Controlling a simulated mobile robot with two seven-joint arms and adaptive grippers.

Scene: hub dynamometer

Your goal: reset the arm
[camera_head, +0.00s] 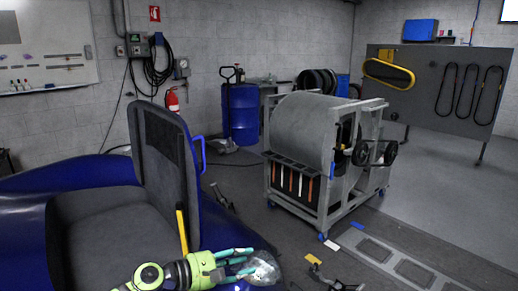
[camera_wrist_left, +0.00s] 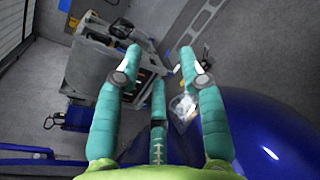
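My left gripper (camera_head: 250,261) comes in at the bottom of the head view, lime green with teal fingers. It is over the blue rounded body beside the grey seat. In the left wrist view the left gripper (camera_wrist_left: 159,62) has its teal fingers spread apart, with nothing held between them. A clear, crumpled-looking object (camera_head: 264,269) shows just beyond the fingertips in the head view. It also shows past the right-hand finger in the wrist view (camera_wrist_left: 183,106); whether it touches the fingers I cannot tell. My right gripper is not seen.
The blue body (camera_head: 92,168) with a grey seat (camera_head: 110,225) fills the lower left. A wheeled grey drum machine (camera_head: 310,125) stands mid-room. A blue barrel (camera_head: 241,113) is behind it. Small objects lie on the floor at bottom centre. Floor at right is mostly clear.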

